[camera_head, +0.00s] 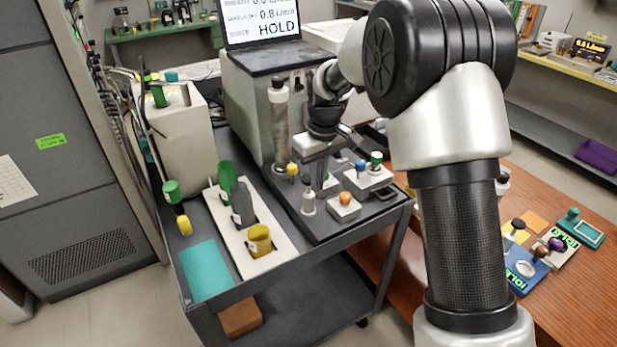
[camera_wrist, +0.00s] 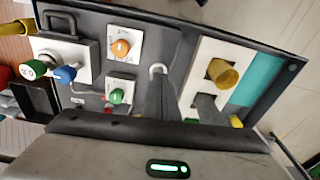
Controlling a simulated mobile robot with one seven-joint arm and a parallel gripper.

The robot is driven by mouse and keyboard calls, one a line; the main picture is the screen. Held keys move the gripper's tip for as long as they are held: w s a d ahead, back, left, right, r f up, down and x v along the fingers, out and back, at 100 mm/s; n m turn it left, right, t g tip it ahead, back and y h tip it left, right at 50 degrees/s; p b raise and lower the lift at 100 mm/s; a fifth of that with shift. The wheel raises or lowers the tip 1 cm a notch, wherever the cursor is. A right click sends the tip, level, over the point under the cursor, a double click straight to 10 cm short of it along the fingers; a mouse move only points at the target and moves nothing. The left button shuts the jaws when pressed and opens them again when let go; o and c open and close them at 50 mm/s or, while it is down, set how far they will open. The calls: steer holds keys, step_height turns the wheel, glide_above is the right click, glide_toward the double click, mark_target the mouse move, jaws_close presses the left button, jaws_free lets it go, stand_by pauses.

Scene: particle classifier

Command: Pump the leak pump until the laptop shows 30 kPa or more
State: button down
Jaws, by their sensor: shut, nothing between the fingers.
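The laptop (camera_head: 262,22) stands on the grey analyser box at the top of the head view, its screen partly cut off. It shows L/min readings, the lower one 0.8, and the word HOLD; I see no kPa figure. In the wrist view a pale ring (camera_wrist: 157,68) may be that pump; I cannot tell.
A white plate with an orange knob (camera_head: 345,198), a blue knob (camera_head: 360,166) and a green knob (camera_head: 377,158) are close at right. A tall grey cylinder (camera_head: 280,125) rises at left. A white tray (camera_head: 285,263) holds bottles and a yellow cup.

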step_height(320, 180, up, 17)
steer(key=s+d+p, duration=0.1)
steer(key=shift+s+r+p, duration=0.15)
steer(key=shift+r+p, duration=0.05)
steer(key=shift+p, duration=0.1)
stand_by(1.3)
steer(key=s+d+r+m+t+p, duration=0.1)
steer(key=s+d+r+m+p, duration=0.1)
steer(key=s+d+r, duration=0.4)
steer(key=s+d+r+m+t+p, duration=0.1)
steer(key=s+d+r+p, duration=0.2)
steer(key=s, duration=0.4)
steer(key=s+d+m+t+p, duration=0.1)
steer(key=s+d+m, duration=0.1)
steer(key=s, duration=0.5)
steer(key=s+d+m+t+p, duration=0.1)
steer(key=s+d+m, duration=0.1)
steer(key=s, duration=0.6)
steer(key=shift+s+d+f+m+t+h, duration=0.2)
steer(key=shift+s+d+m+t+h, duration=0.15)
steer(key=shift+d, duration=0.4)
